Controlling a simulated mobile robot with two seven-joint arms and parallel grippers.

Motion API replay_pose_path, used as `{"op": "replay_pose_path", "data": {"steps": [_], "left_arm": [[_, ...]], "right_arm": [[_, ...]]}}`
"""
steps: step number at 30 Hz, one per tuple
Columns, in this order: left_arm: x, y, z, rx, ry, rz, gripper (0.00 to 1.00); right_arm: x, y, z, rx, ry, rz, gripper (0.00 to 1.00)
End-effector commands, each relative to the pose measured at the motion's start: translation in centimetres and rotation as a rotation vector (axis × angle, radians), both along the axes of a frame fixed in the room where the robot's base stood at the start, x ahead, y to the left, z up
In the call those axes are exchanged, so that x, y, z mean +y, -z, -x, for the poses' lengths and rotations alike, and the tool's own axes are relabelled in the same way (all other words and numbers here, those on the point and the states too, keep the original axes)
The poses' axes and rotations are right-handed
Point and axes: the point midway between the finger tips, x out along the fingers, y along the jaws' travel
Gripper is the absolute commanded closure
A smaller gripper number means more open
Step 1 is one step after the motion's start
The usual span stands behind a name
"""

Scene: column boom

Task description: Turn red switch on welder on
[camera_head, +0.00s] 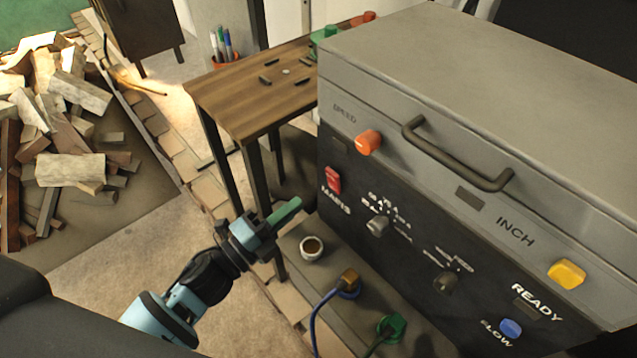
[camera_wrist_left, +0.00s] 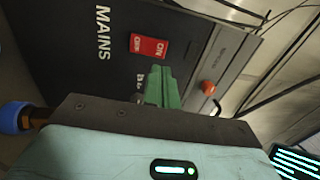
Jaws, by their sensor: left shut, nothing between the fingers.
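The welder (camera_head: 450,130) is a big grey box with a black front panel at the right of the head view. Its red switch (camera_head: 333,180) sits at the panel's left end above the word MAINS. In the left wrist view the red switch (camera_wrist_left: 148,47) shows ON and OFF lettering, just beyond the fingertips. My left gripper (camera_head: 288,210) is shut and empty, with green fingers pointing at the panel, left of and a little below the switch in the head view. The fingers (camera_wrist_left: 160,88) appear apart from the switch, though the exact gap is hard to judge. My right gripper is not in view.
An orange knob (camera_head: 368,142) and a dark handle (camera_head: 455,155) stick out of the welder. A wooden table (camera_head: 250,90) stands behind, and a wood pile (camera_head: 70,130) lies at left.

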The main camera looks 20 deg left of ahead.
Motion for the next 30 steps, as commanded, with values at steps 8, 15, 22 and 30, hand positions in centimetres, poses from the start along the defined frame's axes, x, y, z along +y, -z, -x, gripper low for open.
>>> {"op": "replay_pose_path", "data": {"steps": [8, 15, 22, 30], "left_arm": [[-2.7, -1.0, -4.1, -0.004, 0.002, 0.000, 1.00], [-3.9, -1.3, -5.9, -0.001, 0.001, -0.001, 1.00], [-4.1, -1.3, -6.1, 0.001, 0.001, -0.001, 1.00], [-4.3, -1.6, -6.4, -0.001, 0.001, 0.000, 1.00]], "right_arm": [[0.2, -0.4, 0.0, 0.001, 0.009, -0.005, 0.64], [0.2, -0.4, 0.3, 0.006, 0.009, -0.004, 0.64], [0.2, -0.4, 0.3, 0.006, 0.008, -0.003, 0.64], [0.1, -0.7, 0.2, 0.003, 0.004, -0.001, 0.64]]}}
